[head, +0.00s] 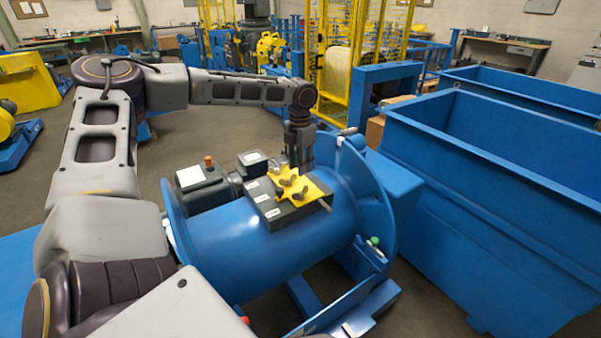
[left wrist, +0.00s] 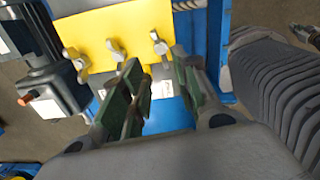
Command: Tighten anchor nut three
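A yellow plate (head: 312,188) lies on a dark grey block (head: 270,204) on top of a blue drum (head: 265,253). Dark wing nuts (head: 300,195) stand on the plate. The left wrist view shows three of them in a row on the yellow plate (left wrist: 95,30): a left nut (left wrist: 76,62), a middle nut (left wrist: 116,48) and a right nut (left wrist: 160,45). No numbers are readable. My left gripper (head: 297,168) is over the plate's far side. In the left wrist view its fingers (left wrist: 160,85) are apart and nothing shows between them. My right gripper is out of view.
A dark motor-like unit (head: 203,187) stands left of the block. Blue flanges (head: 372,200) rise at the drum's ends. A large blue bin (head: 480,170) stands to the right. Yellow fencing (head: 335,50) is behind. Open floor lies to the left.

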